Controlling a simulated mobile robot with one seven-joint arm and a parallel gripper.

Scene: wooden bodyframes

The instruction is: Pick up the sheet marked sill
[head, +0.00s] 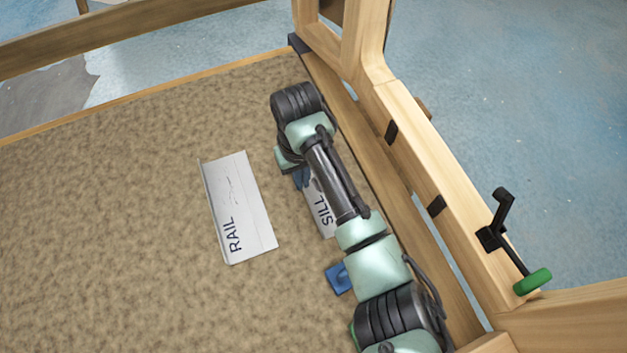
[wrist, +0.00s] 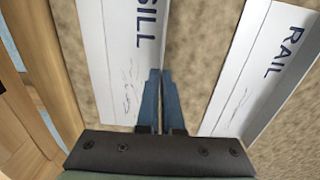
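The white sheet marked SILL (head: 323,212) lies on the brown carpet-like surface, largely hidden under my arm in the head view. In the wrist view the sill sheet (wrist: 120,55) is at the left, its lettering upright along it and a narrow strip along its right edge. My gripper (wrist: 161,72) has its blue fingers nearly together at that right edge, with the strip running down between the tips. It looks shut on this edge.
A similar white sheet marked RAIL (head: 237,208) lies to the left, apart from the sill sheet. A wooden frame (head: 440,165) with black fittings runs close along the right of my arm. A green-handled clamp (head: 516,250) is on it. The carpeted surface is clear farther left.

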